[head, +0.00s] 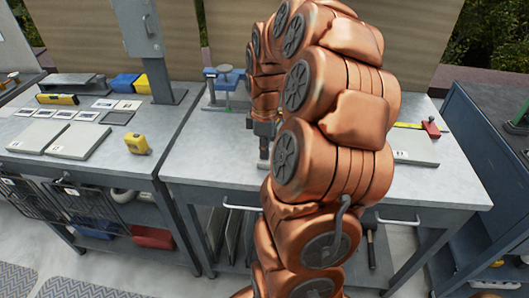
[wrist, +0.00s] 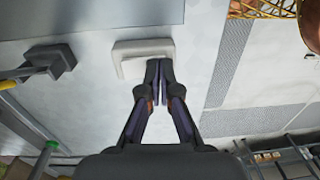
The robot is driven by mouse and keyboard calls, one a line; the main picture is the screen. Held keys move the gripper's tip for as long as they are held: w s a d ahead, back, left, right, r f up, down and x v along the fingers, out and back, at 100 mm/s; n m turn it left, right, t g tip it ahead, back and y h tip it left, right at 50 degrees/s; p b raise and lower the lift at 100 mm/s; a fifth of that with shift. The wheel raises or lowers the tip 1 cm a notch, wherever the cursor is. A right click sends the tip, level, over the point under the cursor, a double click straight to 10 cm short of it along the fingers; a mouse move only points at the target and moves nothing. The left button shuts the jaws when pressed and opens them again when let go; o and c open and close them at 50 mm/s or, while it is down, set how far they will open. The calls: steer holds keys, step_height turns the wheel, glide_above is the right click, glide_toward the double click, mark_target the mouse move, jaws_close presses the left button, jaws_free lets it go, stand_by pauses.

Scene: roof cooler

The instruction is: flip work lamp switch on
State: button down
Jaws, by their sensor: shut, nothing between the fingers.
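My gripper (wrist: 158,72) is shut and empty in the wrist view. Its fingertips overlap the right part of a pale block with a raised front face (wrist: 142,50). It may be the lamp switch, but I cannot tell for sure, nor whether the tips touch it. In the head view my gripper (head: 264,160) points down over the middle workbench (head: 210,150), partly hidden by my copper arm. A grey box with a small lever (head: 142,36) is on an upright post at the upper left. No lamp is clearly recognisable.
A dark block with a yellow part (wrist: 50,66) lies left of the pale block. In the head view, a yellow tape measure (head: 138,144) and flat plates (head: 60,138) lie on the left bench. A blue cabinet (head: 485,150) stands right. The middle bench's front left is clear.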

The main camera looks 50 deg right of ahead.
steer(key=shift+w+d, duration=0.1)
steer(key=shift+w+d+r, duration=0.2)
steer(key=shift+w+d, duration=0.15)
steer(key=shift+d, duration=0.15)
stand_by(0.4)
step_height(320, 180, up, 14)
steer(key=s+a, duration=0.1)
steer(key=shift+a, duration=0.2)
stand_by(0.3)
stand_by(0.5)
steer(key=s+a+m+p, duration=0.2)
steer(key=s+a, duration=0.1)
steer(key=a, duration=1.4)
steer(key=s+a+f+m+g+p, duration=0.1)
steer(key=s+a+f+m, duration=0.4)
steer(key=s+a, duration=0.5)
steer(key=s+p, duration=0.1)
steer(key=s, duration=0.3)
steer(key=shift+s+a+f+p, duration=0.2)
steer(key=shift+a+f+p, duration=0.1)
steer(key=shift+f+p, duration=0.1)
